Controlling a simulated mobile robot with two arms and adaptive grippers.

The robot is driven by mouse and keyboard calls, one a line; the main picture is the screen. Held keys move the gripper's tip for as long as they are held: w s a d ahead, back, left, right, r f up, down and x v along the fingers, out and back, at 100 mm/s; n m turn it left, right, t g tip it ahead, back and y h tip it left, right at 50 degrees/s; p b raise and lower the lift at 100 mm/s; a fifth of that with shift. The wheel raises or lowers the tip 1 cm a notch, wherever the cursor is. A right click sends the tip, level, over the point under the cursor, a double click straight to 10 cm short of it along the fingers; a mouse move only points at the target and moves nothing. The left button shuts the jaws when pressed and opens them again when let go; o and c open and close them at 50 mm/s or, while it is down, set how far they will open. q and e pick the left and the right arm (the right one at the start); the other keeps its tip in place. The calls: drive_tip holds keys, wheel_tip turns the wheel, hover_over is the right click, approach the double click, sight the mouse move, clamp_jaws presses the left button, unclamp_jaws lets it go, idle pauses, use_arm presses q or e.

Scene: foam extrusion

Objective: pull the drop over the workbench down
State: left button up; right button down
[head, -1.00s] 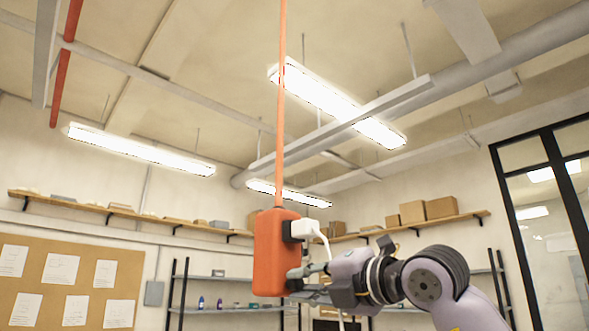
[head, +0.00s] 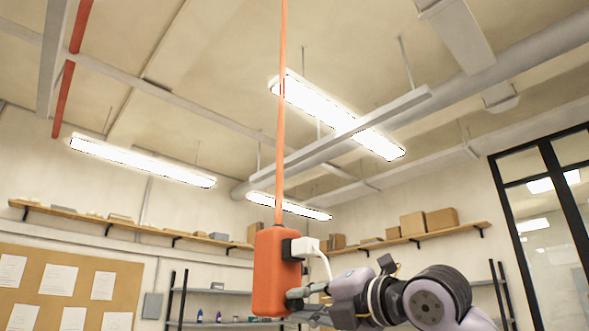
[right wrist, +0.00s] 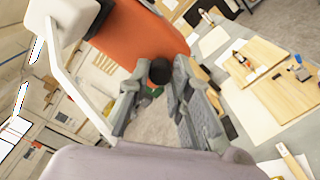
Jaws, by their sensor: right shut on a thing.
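The drop is an orange outlet box (head: 268,272) hanging on an orange cord (head: 281,130) from the ceiling. A white plug (head: 305,246) with a white cable sits in its right side. My right gripper (head: 298,305) is at the lower right of the box, shut on it. In the right wrist view the box (right wrist: 135,40) fills the top and the fingers (right wrist: 160,95) close around a small dark part with some green under it; what exactly lies between them is partly hidden. The white plug (right wrist: 62,20) shows at top left. My left gripper is not in view.
In the right wrist view a workbench (right wrist: 215,40) with wooden boards (right wrist: 258,62) and small tools lies below. The head view shows wall shelves with boxes (head: 428,222), a pinboard (head: 40,300) and ceiling lamps (head: 340,115). Space around the cord is clear.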

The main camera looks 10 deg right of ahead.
use_arm(q)
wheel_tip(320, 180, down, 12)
drive_tip(key=b, duration=1.2)
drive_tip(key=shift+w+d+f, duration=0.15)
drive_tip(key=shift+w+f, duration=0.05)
idle(1.6)
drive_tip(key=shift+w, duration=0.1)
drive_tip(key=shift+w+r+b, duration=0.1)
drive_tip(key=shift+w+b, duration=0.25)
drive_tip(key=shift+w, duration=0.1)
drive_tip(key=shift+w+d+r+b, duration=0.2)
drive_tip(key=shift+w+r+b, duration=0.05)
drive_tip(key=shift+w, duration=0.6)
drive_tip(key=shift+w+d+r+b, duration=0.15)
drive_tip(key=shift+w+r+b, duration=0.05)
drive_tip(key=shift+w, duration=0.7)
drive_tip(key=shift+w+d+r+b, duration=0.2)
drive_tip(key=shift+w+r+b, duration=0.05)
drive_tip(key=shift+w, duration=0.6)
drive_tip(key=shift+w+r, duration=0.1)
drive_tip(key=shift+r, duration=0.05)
